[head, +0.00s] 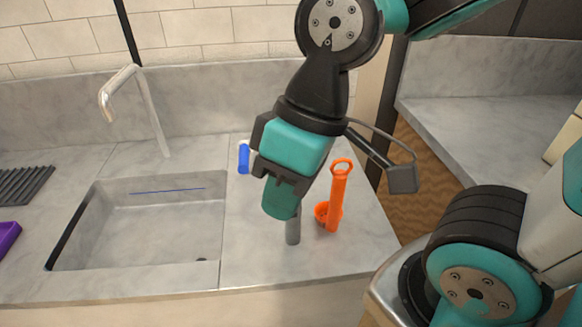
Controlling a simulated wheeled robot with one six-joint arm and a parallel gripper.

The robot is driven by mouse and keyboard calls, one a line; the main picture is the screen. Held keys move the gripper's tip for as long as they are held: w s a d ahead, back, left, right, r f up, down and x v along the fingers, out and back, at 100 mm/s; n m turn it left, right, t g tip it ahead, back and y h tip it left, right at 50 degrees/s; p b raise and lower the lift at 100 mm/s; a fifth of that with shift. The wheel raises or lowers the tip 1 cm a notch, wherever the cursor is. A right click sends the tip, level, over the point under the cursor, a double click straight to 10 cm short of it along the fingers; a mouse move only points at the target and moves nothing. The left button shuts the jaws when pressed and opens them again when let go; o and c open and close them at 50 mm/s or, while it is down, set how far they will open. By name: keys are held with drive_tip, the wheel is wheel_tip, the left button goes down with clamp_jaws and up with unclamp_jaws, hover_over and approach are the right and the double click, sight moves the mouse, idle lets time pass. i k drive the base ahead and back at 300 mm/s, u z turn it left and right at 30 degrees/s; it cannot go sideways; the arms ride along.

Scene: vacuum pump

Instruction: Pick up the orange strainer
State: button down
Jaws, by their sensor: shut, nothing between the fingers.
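The orange strainer (337,200) is on the grey counter to the right of the sink. Its long handle points up with a loop at the top, and a rounded orange part shows low at its left. My gripper (281,202) is to the left of the strainer in the picture, pointing down over the counter.
The sink (215,245) with a tap (150,110) is at left. A dark rack (22,184) and purple object (8,236) are at the far left.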

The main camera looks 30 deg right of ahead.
sight(329, 215)
drive_tip(key=z, duration=0.05)
drive_tip(key=k, duration=0.95)
drive_tip(key=z, duration=0.95)
drive_tip(key=i, duration=0.3)
drive_tip(key=u, duration=0.2)
